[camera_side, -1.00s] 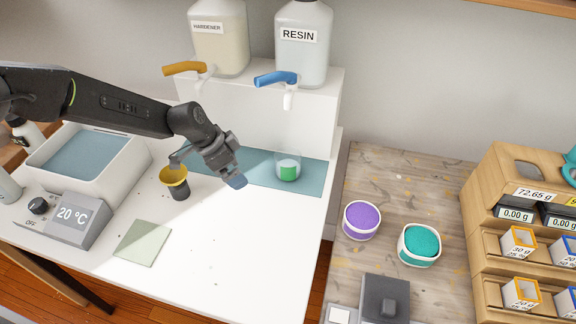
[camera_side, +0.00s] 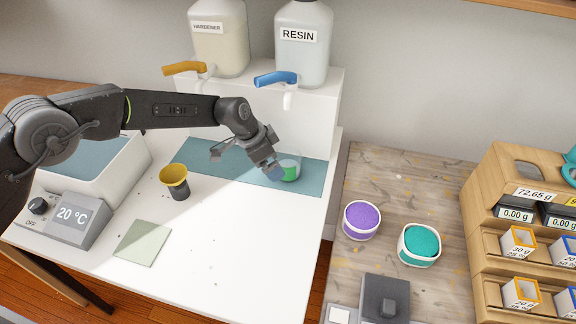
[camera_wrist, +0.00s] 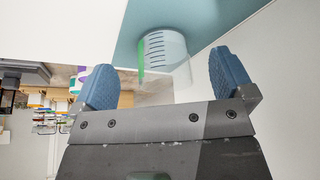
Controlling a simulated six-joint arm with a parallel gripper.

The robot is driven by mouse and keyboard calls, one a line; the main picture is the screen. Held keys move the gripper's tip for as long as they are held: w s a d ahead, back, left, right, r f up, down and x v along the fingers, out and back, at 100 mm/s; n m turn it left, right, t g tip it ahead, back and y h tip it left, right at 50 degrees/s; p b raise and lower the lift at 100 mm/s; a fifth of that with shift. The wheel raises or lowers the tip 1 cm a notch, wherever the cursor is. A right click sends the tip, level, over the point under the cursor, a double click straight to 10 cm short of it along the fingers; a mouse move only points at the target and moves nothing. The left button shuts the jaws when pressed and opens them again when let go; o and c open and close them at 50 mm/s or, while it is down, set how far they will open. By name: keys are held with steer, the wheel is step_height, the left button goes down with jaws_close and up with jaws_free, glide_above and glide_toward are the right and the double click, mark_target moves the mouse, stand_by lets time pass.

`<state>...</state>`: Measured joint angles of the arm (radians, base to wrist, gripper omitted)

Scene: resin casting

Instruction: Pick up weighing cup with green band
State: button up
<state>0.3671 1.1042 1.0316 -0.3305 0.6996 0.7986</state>
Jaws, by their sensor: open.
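The clear weighing cup with a green band (camera_side: 291,170) stands on the teal mat (camera_side: 218,160) below the resin spout. In the wrist view the cup (camera_wrist: 166,55) shows graduation marks and a green strip, beyond and between the two blue fingertips. My gripper (camera_side: 246,160) is open and empty, just left of the cup in the side view. One fingertip overlaps the cup's left edge there; I cannot tell whether it touches. In the wrist view my gripper (camera_wrist: 164,82) has its fingers spread wide.
Resin (camera_side: 301,50) and hardener (camera_side: 219,45) bottles with taps stand above the mat. Purple (camera_side: 361,220) and teal (camera_side: 419,245) tubs sit on the right bench. The front white table is mostly clear.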

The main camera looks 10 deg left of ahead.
mark_target(286, 160)
steer(key=shift+w+d, duration=0.5)
steer(key=shift+d, duration=0.2)
steer(key=shift+w+d, duration=0.5)
steer(key=shift+d, duration=0.2)
steer(key=shift+x, duration=1.5)
steer(key=c, duration=1.1)
steer(key=shift+r, duration=0.2)
